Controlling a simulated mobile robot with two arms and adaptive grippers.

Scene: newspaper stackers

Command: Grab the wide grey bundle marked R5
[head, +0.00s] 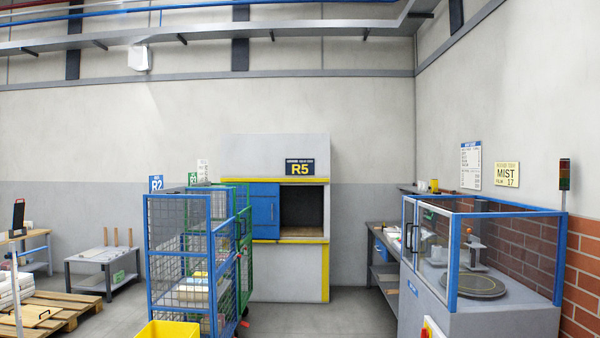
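I cannot make out a wide grey bundle marked R5 in the head view. An R5 sign (300,167) hangs on the front of a tall grey cabinet (277,272) with yellow strips against the back wall. The cabinet has a blue door panel (265,211) on the left and a dark open bay (302,207) on the right. The bay floor looks bare, but its deep inside is too dark to tell. Neither of my grippers is in view.
A blue mesh cage cart (147,245) by an R2 sign (156,184) stands in front left, with a green cage (247,245) behind it. A yellow bin (168,330) is at the bottom. A glass-guarded turntable machine (500,320) stands right. Grey floor before the cabinet is clear.

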